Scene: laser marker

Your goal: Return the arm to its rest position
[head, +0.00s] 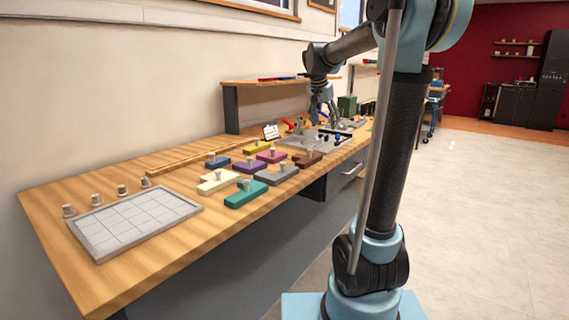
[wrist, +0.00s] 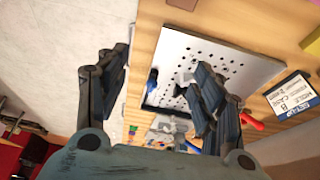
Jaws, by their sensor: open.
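My gripper (head: 325,112) hangs at the end of my arm above the far part of the wooden workbench (head: 75,201). In the wrist view my gripper (wrist: 160,88) has its two dark fingers spread wide apart, with nothing between them. Below the fingers is a light perforated plate (wrist: 205,60), which also shows in the head view (head: 302,142). A small blue piece (wrist: 151,80) is at the plate's edge, between the fingers in the picture but apart from them. My arm is bent over the bench, with the gripper pointing down.
Several coloured blocks with knobs, among them a teal one (head: 246,195), stand mid-bench. A grey gridded tray (head: 135,222) lies at the near end. A small label card (head: 271,132) stands behind the plate. A raised shelf (head: 265,83) runs along the wall. The floor at right is clear.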

